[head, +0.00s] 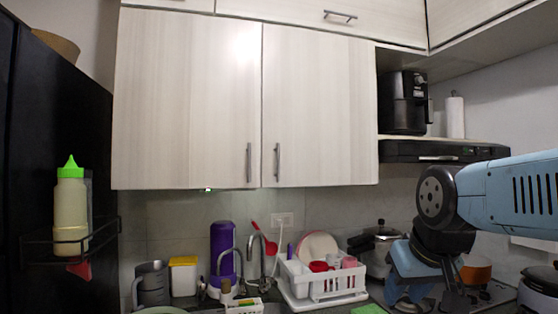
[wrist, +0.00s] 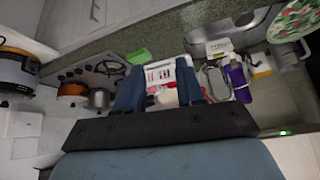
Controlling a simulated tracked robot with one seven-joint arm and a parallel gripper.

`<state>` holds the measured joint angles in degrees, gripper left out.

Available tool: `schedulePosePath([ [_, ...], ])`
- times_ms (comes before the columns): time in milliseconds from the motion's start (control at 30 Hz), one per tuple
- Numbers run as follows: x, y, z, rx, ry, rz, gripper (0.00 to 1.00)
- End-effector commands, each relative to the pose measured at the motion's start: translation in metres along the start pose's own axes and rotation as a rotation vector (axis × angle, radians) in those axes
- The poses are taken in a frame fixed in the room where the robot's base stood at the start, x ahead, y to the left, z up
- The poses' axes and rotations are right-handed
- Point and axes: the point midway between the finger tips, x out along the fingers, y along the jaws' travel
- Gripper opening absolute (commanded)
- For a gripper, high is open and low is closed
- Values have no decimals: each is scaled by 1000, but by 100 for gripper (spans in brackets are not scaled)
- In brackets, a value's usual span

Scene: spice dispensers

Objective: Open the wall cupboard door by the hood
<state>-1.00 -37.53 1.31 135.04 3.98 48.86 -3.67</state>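The wall cupboard door by the hood (head: 320,110) is pale wood and shut, flush with the door (head: 185,95) on its left. Its upright metal bar handle (head: 277,162) is at its lower left corner. The black hood (head: 440,151) is just right of the door. My gripper (head: 428,290) hangs low at the right, over the counter and stove, pointing down and well away from the handle. In the wrist view its two blue fingers (wrist: 160,72) are apart with nothing held between them. The door handle is not visible in the wrist view.
A white dish rack (head: 325,280), a pot (head: 380,245) and a purple bottle (head: 223,252) stand on the counter below. An air fryer (head: 403,102) sits on the shelf above the hood. The space before the doors is clear.

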Motion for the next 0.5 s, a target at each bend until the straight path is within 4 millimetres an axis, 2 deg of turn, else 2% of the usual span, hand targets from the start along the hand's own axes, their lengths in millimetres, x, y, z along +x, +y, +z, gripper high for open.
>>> schedulePosePath([
  [33, -5, -8, -34, -22, 36, -22, 38],
  [200, -25, -41, -146, -103, 178, -103, 38],
  [400, -45, -85, -268, -188, 351, -193, 38],
  [500, -53, -106, -319, -221, 429, -231, 38],
])
